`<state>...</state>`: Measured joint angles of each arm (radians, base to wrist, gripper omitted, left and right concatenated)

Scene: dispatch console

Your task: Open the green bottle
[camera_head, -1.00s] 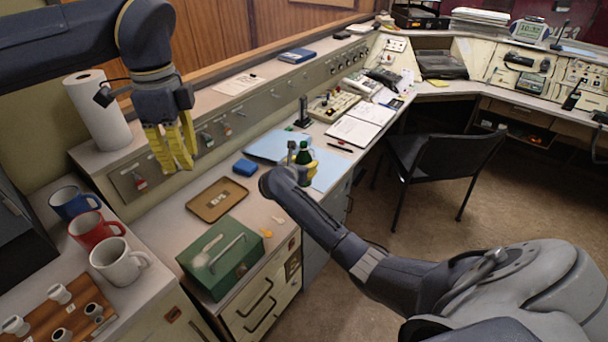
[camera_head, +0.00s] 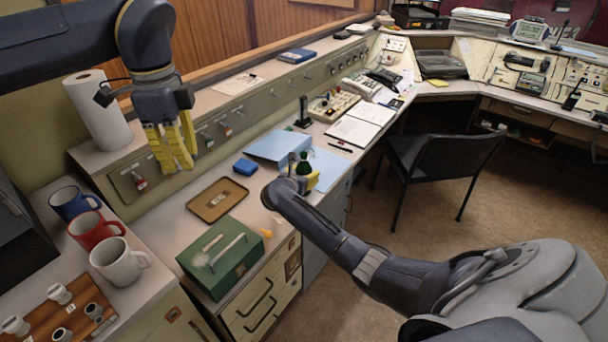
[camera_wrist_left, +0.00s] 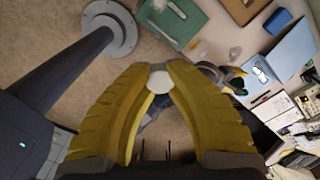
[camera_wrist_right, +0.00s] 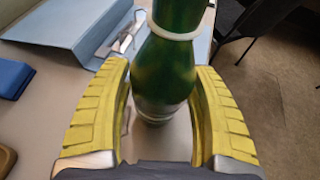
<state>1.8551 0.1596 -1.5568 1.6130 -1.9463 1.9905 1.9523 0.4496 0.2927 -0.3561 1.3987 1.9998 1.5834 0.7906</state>
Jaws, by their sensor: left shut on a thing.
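The green bottle (camera_head: 304,161) is at the blue folder, by my right gripper (camera_head: 302,181). In the right wrist view the bottle (camera_wrist_right: 166,75) is between the two yellow fingers of my right gripper (camera_wrist_right: 162,72), very close to both. I cannot tell whether they press on it. A pale ring circles its neck; the top is cut off there. My left gripper (camera_head: 175,160) hangs high on the left, far from the bottle. In the left wrist view its fingers (camera_wrist_left: 158,80) are shut on a small white round thing.
A green metal box (camera_head: 220,258), a brown tray (camera_head: 205,215) and a blue box (camera_head: 245,167) lie on the counter. Several mugs (camera_head: 120,262) stand at the left. The open blue folder (camera_head: 272,150) is behind the bottle. A black chair (camera_head: 440,165) stands right.

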